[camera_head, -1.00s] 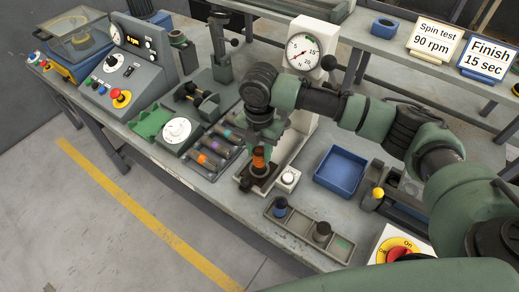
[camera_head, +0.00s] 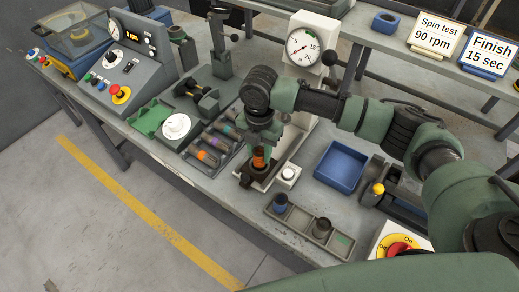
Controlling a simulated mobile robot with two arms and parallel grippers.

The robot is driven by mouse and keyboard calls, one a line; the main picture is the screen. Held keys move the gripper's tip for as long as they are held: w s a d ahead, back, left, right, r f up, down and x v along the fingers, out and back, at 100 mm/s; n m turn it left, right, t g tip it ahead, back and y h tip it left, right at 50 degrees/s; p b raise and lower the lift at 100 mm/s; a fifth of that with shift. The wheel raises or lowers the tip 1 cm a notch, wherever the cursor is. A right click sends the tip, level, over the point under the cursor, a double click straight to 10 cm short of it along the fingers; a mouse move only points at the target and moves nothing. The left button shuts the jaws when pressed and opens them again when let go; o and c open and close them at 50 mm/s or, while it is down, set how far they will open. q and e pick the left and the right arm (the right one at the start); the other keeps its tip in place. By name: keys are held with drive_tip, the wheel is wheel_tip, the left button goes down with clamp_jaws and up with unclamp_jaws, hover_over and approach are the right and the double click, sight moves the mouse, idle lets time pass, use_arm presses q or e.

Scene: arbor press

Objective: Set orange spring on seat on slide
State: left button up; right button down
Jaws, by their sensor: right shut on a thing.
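The orange spring (camera_head: 259,162) is upright below my right gripper (camera_head: 261,150), which is shut on it. The spring is directly over the dark seat on the slide (camera_head: 256,181) at the foot of the white press. Its lower end is at or just above the seat; I cannot tell whether they touch. The fingers and wrist partly hide the spring's top and the seat. My left gripper is not in view.
A rack (camera_head: 213,147) with orange, purple and teal marked slots lies left of the press. A blue bin (camera_head: 342,166) and a grey compartment tray (camera_head: 301,233) are to the right and front. The white press with a dial gauge (camera_head: 303,47) stands behind.

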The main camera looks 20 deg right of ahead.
drive_tip(key=shift+f, duration=0.45)
drive_tip(key=c, duration=0.9)
unclamp_jaws()
wheel_tip(320, 180, up, 8)
drive_tip(key=shift+f+b, duration=0.15)
drive_tip(key=shift+b, duration=0.75)
